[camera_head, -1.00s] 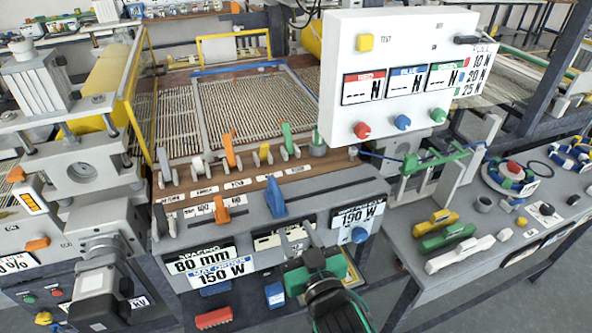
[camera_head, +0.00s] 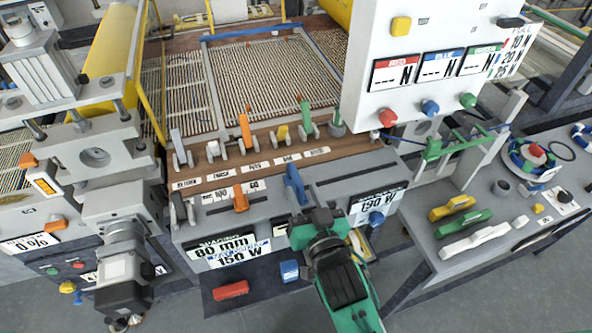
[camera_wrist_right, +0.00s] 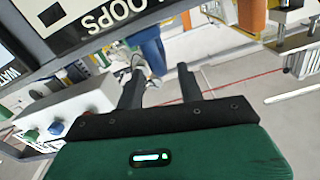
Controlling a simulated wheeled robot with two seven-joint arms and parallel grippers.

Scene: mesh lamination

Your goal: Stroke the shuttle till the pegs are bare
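My right gripper (camera_head: 312,218) is in front of the grey machine panel, just below and right of a blue lever (camera_head: 293,185). In the right wrist view its two dark fingers (camera_wrist_right: 160,78) stand apart with nothing held between them. A blue part (camera_wrist_right: 148,48) shows beyond the fingertips; I cannot tell whether it is that lever. Yellow (camera_head: 452,207), green (camera_head: 465,226) and white (camera_head: 474,241) long pieces, perhaps shuttles, lie on the right bench. Which parts are the pegs is unclear. My left gripper does not show.
A woven mesh (camera_head: 275,75) lies behind a row of coloured levers (camera_head: 246,132). A white force display box (camera_head: 430,60) stands at the right. Red (camera_head: 231,290) and blue (camera_head: 289,271) blocks sit low under the panel. Floor shows between machine and bench.

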